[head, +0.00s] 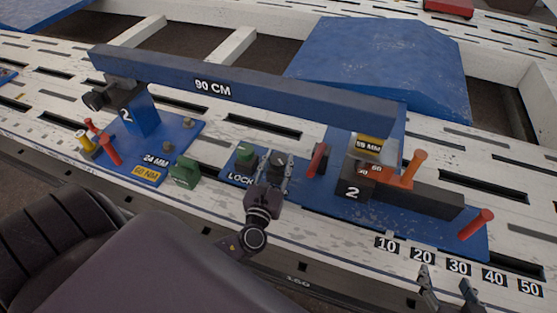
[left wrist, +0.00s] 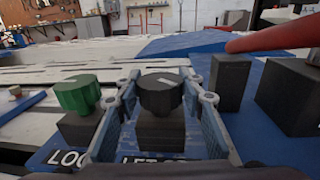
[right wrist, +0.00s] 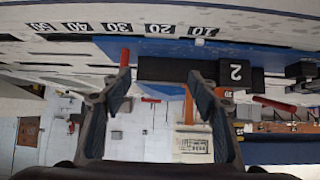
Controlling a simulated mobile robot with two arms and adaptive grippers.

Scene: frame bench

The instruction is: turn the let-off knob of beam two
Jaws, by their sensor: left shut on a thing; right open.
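The let-off knob is black with a pale pointer line and stands on a dark block, in the left wrist view (left wrist: 160,93). Its label below is partly hidden. My left gripper (head: 274,180) is shut on this knob, with one finger on each side of it. In the left wrist view the pointer line slants to the right. Beam two is the long blue bar (head: 290,93) marked 90 CM, with number 2 on its supports. My right gripper (head: 450,292) is open and empty at the bench's front edge; its fingers also show in the right wrist view (right wrist: 160,95).
A green lock knob (head: 245,154) stands just left of the let-off knob, and a red lever (head: 316,159) stands to the right. Orange (head: 414,167) and red (head: 476,224) handles stick out on the right. A number scale (head: 457,267) runs along the front edge.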

